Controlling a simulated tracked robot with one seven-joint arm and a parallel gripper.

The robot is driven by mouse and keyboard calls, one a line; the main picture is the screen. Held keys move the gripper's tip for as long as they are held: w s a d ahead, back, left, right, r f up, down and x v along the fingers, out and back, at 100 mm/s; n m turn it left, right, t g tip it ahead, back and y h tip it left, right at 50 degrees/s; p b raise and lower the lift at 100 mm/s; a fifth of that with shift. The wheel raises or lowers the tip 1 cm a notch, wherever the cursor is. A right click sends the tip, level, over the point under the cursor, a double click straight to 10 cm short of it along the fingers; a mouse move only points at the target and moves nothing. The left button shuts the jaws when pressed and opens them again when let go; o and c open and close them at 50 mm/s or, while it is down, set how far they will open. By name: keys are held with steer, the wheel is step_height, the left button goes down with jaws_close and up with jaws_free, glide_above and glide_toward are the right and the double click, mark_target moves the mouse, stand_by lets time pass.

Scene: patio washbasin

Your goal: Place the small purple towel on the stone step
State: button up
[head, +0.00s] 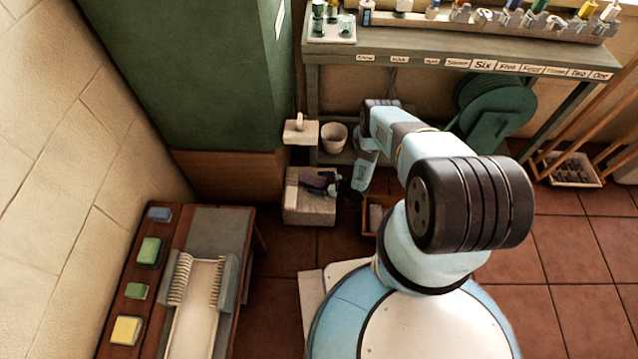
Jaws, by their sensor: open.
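A pale stone step (306,210) stands on the tiled floor, in front of the green wall's corner and left of my arm. My gripper (328,184) is low over the right part of its top, pointing left. The gripper is open. A small dark purplish patch (314,179) shows at the fingertips, over the step. It may be the small purple towel, but it is too small and dark to tell it surely from the fingers. I cannot tell whether it touches the gripper.
A wooden bench (222,232) with coloured blocks and a ribbed tray stands at lower left. A beige pot (334,137) and a small white stand (300,131) are behind the step. A labelled shelf (430,46) with bottles runs along the back. Open tiled floor lies at right.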

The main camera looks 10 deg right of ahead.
steer(key=shift+d, duration=0.1)
steer(key=v, duration=1.3)
steer(key=shift+s+d, duration=0.15)
steer(key=shift+d, duration=0.05)
